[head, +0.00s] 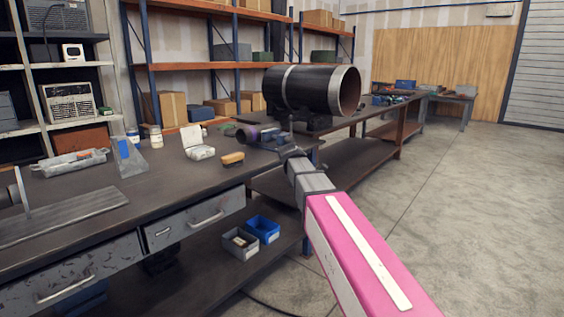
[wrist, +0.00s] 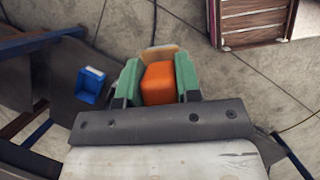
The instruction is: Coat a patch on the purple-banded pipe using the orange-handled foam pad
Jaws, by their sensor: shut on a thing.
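My gripper (wrist: 158,70) shows in the wrist view with its green fingers shut on the orange handle (wrist: 158,86) of the foam pad. The tan pad (wrist: 161,53) sticks out past the fingertips, over open floor. In the head view the far end of my arm covers the gripper, and I cannot make out the pad there.
A blue bin (head: 263,229) sits on the lower shelf and also shows in the wrist view (wrist: 91,84). Floor at right is clear.

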